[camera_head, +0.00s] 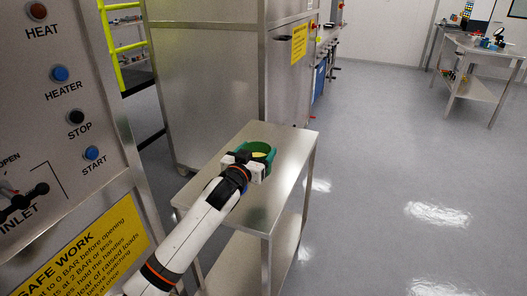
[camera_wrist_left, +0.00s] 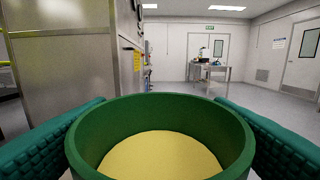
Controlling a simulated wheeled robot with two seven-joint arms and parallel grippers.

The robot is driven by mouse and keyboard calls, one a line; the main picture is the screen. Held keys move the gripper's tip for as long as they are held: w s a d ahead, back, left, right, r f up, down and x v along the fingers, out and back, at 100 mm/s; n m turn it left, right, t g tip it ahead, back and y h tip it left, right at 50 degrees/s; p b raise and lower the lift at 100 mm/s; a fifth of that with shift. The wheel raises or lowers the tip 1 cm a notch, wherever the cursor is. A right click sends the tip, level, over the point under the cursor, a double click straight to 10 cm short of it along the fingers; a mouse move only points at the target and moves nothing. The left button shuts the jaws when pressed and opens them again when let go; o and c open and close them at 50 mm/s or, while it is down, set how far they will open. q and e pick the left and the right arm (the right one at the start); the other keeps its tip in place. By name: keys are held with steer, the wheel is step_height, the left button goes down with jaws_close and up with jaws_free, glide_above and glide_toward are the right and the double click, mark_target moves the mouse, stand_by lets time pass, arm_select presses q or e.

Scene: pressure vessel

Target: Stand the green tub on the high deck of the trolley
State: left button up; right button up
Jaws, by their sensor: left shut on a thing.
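The green tub (camera_head: 268,148) shows over the high deck (camera_head: 292,142) of the steel trolley, near its middle. It looks upright, with yellow contents or a yellow floor inside. In the left wrist view the tub (camera_wrist_left: 160,105) sits between two teal finger pads, one at each side. My left gripper (camera_head: 250,162) is shut on the tub, and my arm reaches in from the lower left. The tub's base is hidden, so I cannot tell whether it touches the deck. My right gripper is not in view.
The trolley's lower shelf (camera_head: 242,262) is bare where it shows. A control panel (camera_head: 60,110) with buttons stands close on the left. A large steel cabinet (camera_head: 205,85) stands behind the trolley. The floor (camera_head: 400,170) to the right is clear, with a cluttered table (camera_head: 480,50) beyond.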

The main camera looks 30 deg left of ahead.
arm_select(q)
steer(key=shift+w+a, duration=0.1)
steer(key=shift+w, duration=0.1)
steer(key=f, duration=0.4)
steer(key=shift+s+f+b, duration=0.3)
steer(key=shift+f, duration=2.05)
steer(key=shift+f+b, duration=0.1)
steer(key=shift+b, duration=0.25)
steer(key=o, duration=1.5)
steer(key=shift+f, duration=0.15)
steer(key=shift+o, duration=0.2)
